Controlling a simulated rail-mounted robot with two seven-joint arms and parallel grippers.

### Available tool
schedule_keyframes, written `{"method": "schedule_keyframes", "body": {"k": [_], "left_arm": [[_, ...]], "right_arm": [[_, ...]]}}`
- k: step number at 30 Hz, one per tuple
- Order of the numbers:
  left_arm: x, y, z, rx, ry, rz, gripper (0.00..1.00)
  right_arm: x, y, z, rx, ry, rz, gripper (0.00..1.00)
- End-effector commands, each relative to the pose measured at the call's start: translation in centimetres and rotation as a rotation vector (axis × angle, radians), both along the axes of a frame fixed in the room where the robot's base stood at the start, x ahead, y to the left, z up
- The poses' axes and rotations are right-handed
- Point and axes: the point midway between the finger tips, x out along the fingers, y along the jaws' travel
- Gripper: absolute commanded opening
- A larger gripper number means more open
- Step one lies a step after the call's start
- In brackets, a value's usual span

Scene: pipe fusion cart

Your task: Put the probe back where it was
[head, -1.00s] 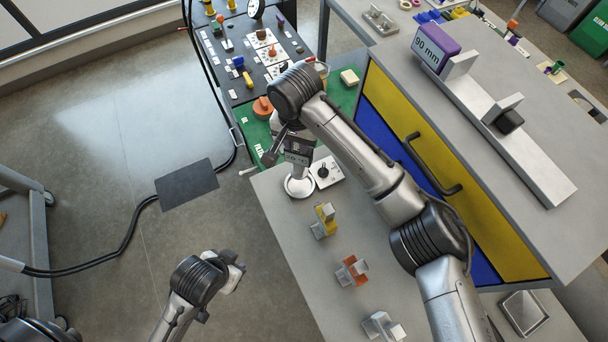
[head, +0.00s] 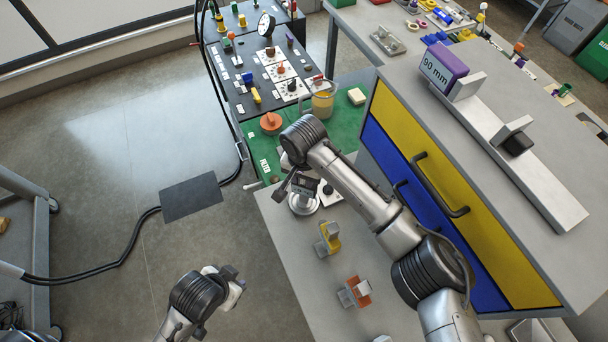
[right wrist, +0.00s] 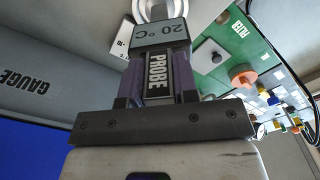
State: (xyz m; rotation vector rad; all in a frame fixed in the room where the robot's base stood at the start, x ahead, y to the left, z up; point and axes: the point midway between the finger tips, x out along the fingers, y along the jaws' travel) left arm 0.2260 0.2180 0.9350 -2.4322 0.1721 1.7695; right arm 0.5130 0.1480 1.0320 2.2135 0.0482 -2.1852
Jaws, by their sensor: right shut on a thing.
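The probe (right wrist: 158,72), a dark block with "PROBE" and "20 °C" labels, is held between the fingers of my right gripper (right wrist: 160,85) in the right wrist view. In the head view my right gripper (head: 298,182) is over the far end of the grey bench, and the dark probe (head: 306,184) shows just above a round silver-white base (head: 303,204). I cannot tell whether the probe touches that base. My left gripper (head: 230,278) is over the floor at lower left, away from the probe; its finger opening is unclear.
A white plate with a black knob (head: 329,192) stands right beside the base. Yellow (head: 328,239) and orange (head: 355,291) holders are nearer on the bench. The yellow-and-blue drawer cabinet (head: 440,200) stands to the right. A green panel (head: 345,125) with a jug (head: 322,102) lies beyond.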

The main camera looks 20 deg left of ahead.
Motion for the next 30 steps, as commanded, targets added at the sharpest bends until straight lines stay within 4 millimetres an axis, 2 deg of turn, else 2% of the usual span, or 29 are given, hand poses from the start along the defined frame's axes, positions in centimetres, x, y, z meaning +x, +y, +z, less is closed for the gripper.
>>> {"method": "schedule_keyframes", "body": {"k": [5, 6, 14, 23, 26, 30], "left_arm": [[0.0, -0.2, 0.2, -0.008, 0.000, 0.005, 0.36], [0.0, -0.3, 0.2, -0.009, 0.000, 0.005, 0.36], [0.0, -0.3, 0.1, -0.010, 0.000, 0.007, 0.36], [0.0, -0.1, -0.1, -0.002, 0.000, 0.001, 0.36], [0.0, 0.1, 0.1, 0.001, 0.001, -0.001, 0.36], [0.0, 0.1, 0.3, 0.004, 0.001, -0.003, 0.36]], "right_arm": [[0.0, 0.0, -0.1, 0.001, 0.000, 0.000, 0.03], [0.0, 0.0, -0.3, 0.001, 0.000, 0.000, 0.28], [0.0, 0.0, -0.2, 0.000, 0.000, 0.000, 0.53], [0.0, 0.0, 0.0, 0.000, -0.001, 0.000, 0.53], [0.0, 0.1, 1.1, 0.001, -0.001, 0.001, 0.53], [0.0, 0.1, 3.5, 0.002, -0.002, 0.001, 0.53]]}}
